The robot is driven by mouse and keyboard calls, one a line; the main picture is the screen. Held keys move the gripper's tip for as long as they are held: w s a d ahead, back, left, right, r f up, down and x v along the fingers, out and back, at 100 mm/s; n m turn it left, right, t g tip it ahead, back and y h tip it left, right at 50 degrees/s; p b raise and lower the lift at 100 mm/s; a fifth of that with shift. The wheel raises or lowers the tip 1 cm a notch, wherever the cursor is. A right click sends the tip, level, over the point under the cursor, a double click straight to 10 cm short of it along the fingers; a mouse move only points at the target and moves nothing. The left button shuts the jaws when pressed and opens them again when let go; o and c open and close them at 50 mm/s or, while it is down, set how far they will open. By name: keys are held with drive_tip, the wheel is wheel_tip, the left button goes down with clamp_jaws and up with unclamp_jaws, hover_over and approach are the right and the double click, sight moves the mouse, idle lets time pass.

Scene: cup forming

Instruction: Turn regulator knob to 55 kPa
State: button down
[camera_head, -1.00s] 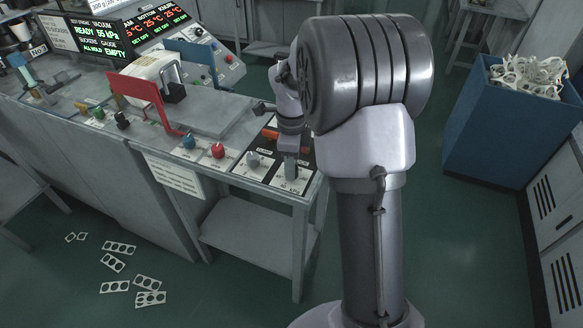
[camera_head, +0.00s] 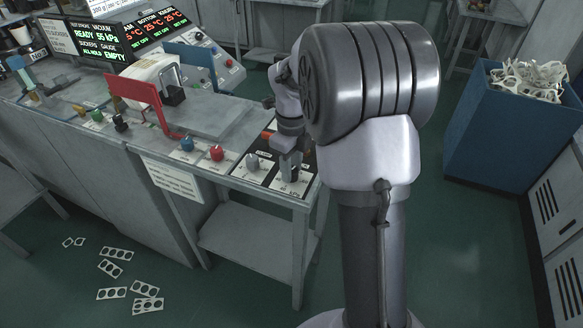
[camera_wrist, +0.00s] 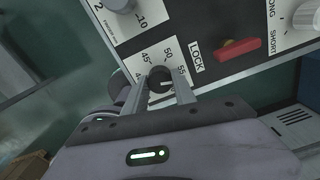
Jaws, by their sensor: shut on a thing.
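The regulator knob (camera_wrist: 159,77) is a dark round knob on a white dial plate marked 45, 50 and 55, beside the word LOCK. My gripper (camera_wrist: 171,84) is shut on it in the wrist view, with its fingers on either side. The knob's pointer is not clear. In the head view my gripper (camera_head: 290,168) is over the front right corner of the control bench, and hides most of the knob. The vacuum display (camera_head: 97,37) shows READY 55 kPa.
A red lever (camera_wrist: 238,50) and a pale knob (camera_wrist: 305,15) sit near the dial in the wrist view. A blue bin (camera_head: 510,135) of scraps stands right. Cut-out scraps (camera_head: 117,253) lie on the floor.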

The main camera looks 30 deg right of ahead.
drive_tip(key=c, duration=1)
unclamp_jaws()
wheel_tip(320, 180, up, 18)
drive_tip(key=p, duration=0.6)
drive_tip(key=shift+f+p, duration=0.25)
drive_tip(key=shift+p, duration=0.15)
drive_tip(key=s+a+f+n+t+b, duration=0.1)
drive_tip(key=s+a+n+t, duration=0.1)
drive_tip(key=s+a+n, duration=0.4)
drive_tip(key=s+a+f+n+t+y+b, duration=0.1)
drive_tip(key=s+a+n+t+b, duration=0.1)
drive_tip(key=s+a+n, duration=0.4)
drive_tip(key=s+a+f+n+t+y+b, duration=0.1)
drive_tip(key=s+a+n, duration=0.5)
drive_tip(key=s+n, duration=0.4)
drive_tip(key=shift+s+n+t+b, duration=0.2)
drive_tip(key=shift+n+t+b, duration=0.2)
drive_tip(key=shift+n, duration=1.7)
